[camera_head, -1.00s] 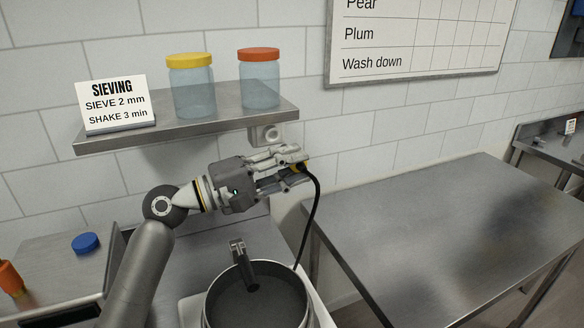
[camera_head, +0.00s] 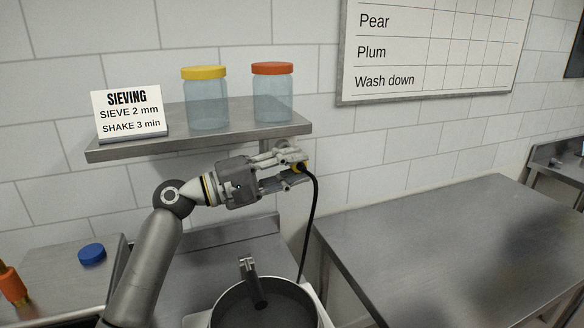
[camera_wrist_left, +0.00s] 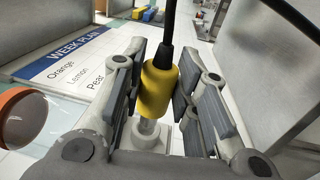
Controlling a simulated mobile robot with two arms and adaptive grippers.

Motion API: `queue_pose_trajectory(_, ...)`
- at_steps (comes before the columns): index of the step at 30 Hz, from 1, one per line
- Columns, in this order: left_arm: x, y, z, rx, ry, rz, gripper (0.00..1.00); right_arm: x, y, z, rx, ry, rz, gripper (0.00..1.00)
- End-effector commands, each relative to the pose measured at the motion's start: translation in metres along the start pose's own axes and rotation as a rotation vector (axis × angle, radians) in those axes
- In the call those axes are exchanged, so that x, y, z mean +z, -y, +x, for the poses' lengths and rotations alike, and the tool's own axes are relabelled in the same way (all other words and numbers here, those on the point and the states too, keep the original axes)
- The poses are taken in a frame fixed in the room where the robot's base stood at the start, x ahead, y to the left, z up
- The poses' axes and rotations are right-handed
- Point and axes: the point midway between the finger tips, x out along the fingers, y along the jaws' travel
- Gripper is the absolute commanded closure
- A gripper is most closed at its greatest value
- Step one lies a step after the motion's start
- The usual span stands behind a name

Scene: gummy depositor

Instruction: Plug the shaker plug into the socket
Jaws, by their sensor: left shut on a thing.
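The shaker plug (camera_head: 301,167) has a yellow body and a black cable. My left gripper (camera_head: 297,170) is shut on it, just below the right end of the shelf. In the left wrist view the yellow plug (camera_wrist_left: 158,86) sits between the finger pads, with the cable leaving its far end and a pale metallic part at its near end. The wall socket under the shelf is almost entirely hidden behind my left gripper in the head view, so I cannot tell the gap between plug and socket. My right gripper is not in view.
Above is a steel shelf (camera_head: 200,140) with a sieving sign (camera_head: 129,113), a yellow-lidded jar (camera_head: 206,103) and an orange-lidded jar (camera_head: 272,95). The cable (camera_head: 312,225) hangs down to a machine with a dark round pan (camera_head: 262,305). A steel table (camera_head: 450,250) at right is bare.

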Motion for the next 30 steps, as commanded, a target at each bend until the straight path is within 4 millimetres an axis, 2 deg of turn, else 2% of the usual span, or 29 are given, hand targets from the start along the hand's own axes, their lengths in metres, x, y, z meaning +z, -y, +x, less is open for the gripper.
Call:
queue_pose_trajectory(12, -0.008, 0.000, 0.000, 0.001, 0.001, -0.001, 1.00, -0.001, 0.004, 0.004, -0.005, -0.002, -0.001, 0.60)
queue_pose_trajectory(30, -0.025, 0.000, 0.000, 0.000, -0.001, 0.000, 1.00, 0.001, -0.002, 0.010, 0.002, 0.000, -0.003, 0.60)
